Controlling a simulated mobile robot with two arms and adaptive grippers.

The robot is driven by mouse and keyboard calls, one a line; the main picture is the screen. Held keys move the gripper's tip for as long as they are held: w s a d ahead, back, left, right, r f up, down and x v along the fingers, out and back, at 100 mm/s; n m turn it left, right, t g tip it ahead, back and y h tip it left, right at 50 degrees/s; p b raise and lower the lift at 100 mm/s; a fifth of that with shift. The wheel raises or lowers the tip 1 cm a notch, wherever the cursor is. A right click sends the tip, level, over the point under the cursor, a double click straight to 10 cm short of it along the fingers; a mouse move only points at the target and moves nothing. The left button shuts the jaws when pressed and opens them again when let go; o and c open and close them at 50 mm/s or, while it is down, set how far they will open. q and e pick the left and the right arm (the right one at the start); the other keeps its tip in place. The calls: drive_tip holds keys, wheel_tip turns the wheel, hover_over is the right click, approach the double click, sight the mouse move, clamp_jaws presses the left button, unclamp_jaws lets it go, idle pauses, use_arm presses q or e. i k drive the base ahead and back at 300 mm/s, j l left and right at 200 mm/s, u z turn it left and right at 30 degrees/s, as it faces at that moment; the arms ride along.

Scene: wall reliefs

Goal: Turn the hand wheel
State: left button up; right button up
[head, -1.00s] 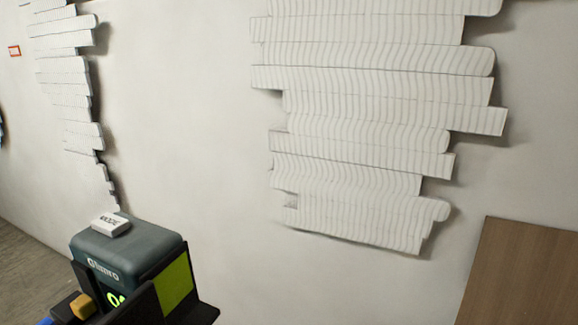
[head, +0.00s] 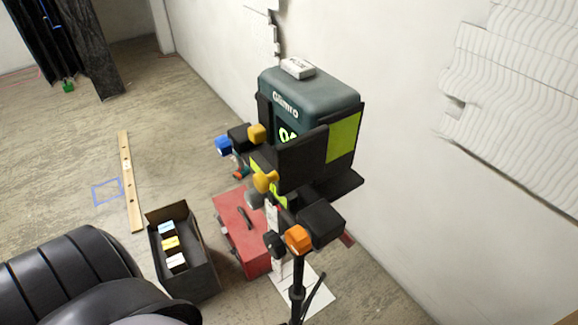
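I cannot make out a hand wheel in the head view. Neither of my grippers shows in it, so I cannot tell what state they are in. The nearest large thing is a dark teal device (head: 315,88) with a lit green display on its front, partly hidden by black panels. It stands on a black stand (head: 297,280) close to the wall. An orange block (head: 298,238), yellow pieces (head: 266,181) and a blue block (head: 223,145) stick out around it; what they are is unclear.
A red box (head: 240,230) and a black open box (head: 185,255) with small cartons stand on the floor. A wooden level-like bar (head: 129,180) lies farther left. White wall reliefs (head: 520,110) are at right. Open floor lies at left.

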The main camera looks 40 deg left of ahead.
sight(275, 243)
drive_tip(key=k+j+u, duration=0.35)
drive_tip(key=k+j, duration=0.3)
drive_tip(key=k, duration=0.05)
